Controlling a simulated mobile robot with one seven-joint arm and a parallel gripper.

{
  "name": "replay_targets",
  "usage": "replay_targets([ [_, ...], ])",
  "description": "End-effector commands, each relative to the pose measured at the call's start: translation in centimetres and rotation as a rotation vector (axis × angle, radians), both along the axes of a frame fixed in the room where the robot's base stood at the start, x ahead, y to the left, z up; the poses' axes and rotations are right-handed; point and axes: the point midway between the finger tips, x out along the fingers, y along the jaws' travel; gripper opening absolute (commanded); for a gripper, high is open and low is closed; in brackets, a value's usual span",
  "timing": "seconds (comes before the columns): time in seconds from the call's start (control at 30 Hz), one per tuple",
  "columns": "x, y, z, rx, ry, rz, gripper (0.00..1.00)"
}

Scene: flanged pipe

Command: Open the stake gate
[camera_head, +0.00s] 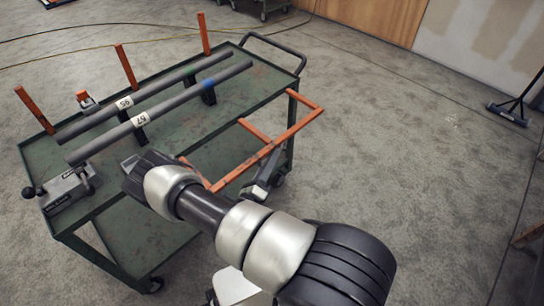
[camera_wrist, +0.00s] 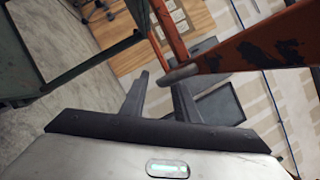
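The stake gate (camera_head: 285,134) is an orange, worn-painted frame of bars on the right long side of the green cart (camera_head: 225,113). It sticks out past the deck edge. In the wrist view, an orange bar (camera_wrist: 260,50) with a rounded grey end comes in from the upper right. My gripper (camera_wrist: 160,82) has its two dark fingers apart, with the bar's grey end just beyond the fingertips. I cannot tell whether they touch. In the head view my arm crosses in front of the gate's near end and hides part of it.
Two dark pipes, labelled 95 (camera_head: 124,103) and 57 (camera_head: 140,119), lie on supports on the deck. Orange stakes (camera_head: 126,66) stand along the far side. A grey vise-like tool (camera_head: 68,190) sits at the near left corner. The floor (camera_head: 420,140) to the right is open.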

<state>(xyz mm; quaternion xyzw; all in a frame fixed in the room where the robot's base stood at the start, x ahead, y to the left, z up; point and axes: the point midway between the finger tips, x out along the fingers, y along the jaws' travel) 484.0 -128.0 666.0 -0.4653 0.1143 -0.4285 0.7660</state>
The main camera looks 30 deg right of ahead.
Motion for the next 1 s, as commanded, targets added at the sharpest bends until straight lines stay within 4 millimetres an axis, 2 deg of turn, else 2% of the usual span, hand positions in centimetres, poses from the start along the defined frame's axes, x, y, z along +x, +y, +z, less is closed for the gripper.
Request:
replay_targets([
  [0.13, 0.71, -0.91, 0.30, -0.001, -0.002, -0.001, 0.28],
  [0.43, 0.89, -1.10, 0.36, 0.000, 0.000, 0.000, 0.28],
  [0.47, 0.89, -1.10, 0.36, 0.000, 0.000, 0.000, 0.26],
  [0.6, 0.88, -1.08, 0.35, -0.001, -0.001, -0.001, 0.03],
  [0.63, 0.87, -1.09, 0.36, -0.001, -0.001, -0.001, 0.00],
  [1.0, 0.75, -1.10, 0.83, -0.007, 0.017, -0.001, 0.00],
])
